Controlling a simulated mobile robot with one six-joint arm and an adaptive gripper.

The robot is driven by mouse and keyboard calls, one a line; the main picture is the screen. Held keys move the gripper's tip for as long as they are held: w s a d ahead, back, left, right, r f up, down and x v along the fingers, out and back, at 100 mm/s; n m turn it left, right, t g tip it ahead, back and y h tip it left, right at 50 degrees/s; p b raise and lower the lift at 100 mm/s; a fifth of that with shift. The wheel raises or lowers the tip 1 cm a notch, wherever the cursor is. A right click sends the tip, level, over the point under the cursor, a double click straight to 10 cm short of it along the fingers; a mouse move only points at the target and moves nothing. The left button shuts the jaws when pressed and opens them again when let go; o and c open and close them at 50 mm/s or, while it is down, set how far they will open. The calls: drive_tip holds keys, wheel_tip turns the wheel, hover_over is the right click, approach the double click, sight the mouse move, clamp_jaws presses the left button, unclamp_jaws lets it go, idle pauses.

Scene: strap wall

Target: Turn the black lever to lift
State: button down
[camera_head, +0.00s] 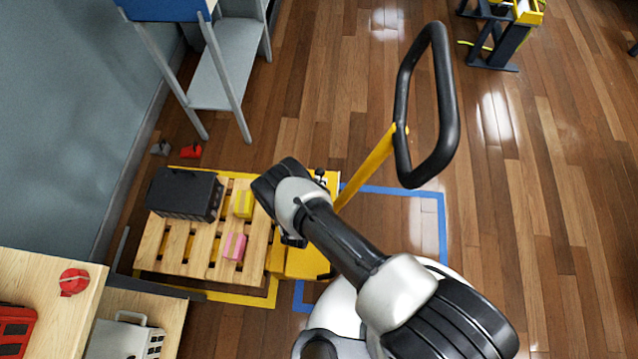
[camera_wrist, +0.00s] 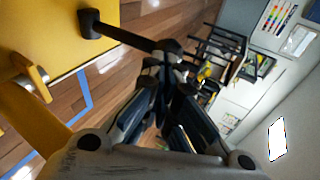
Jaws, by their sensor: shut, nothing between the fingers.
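The yellow pallet truck (camera_head: 300,262) stands in the middle of the head view, with a yellow bar (camera_head: 368,170) rising to a black loop handle. In the wrist view, the black lever (camera_wrist: 125,36) sticks out from a yellow panel (camera_wrist: 60,30), with a round hub at its left end. My gripper (camera_wrist: 168,72) is shut and empty, its fingertips close to the lever's free right end. I cannot tell whether they touch. In the head view my arm hides the gripper's fingers and much of the truck's front.
A wooden pallet (camera_head: 150,245) on the truck holds a black case (camera_head: 185,193), a yellow block (camera_head: 243,204) and a pink block (camera_head: 234,246). A wooden table (camera_head: 50,262) stands at the left and a grey rack (camera_head: 225,75) behind. Open floor (camera_head: 560,220) lies to the right.

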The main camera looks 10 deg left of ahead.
sight(321, 168)
drive_tip(key=shift+w+r, duration=0.1)
drive_tip(key=shift+w+r+g+p, duration=0.1)
drive_tip(key=shift+w+g+p, duration=0.25)
drive_tip(key=shift+g, duration=0.35)
drive_tip(key=shift+w, duration=0.15)
drive_tip(key=shift+w+r+g, duration=0.2)
drive_tip(key=shift+w+g, duration=0.2)
drive_tip(key=shift+g, duration=0.3)
drive_tip(key=shift+w+f, duration=0.1)
drive_tip(key=shift+w, duration=0.05)
drive_tip(key=shift+w+a, duration=0.1)
drive_tip(key=shift+w, duration=0.6)
drive_tip(key=w+g, duration=0.1)
drive_tip(key=w, duration=0.1)
drive_tip(key=shift+w+g+b, duration=0.3)
drive_tip(key=shift+w+b, duration=0.05)
drive_tip(key=shift+w+a, duration=0.1)
drive_tip(key=shift+w, duration=0.85)
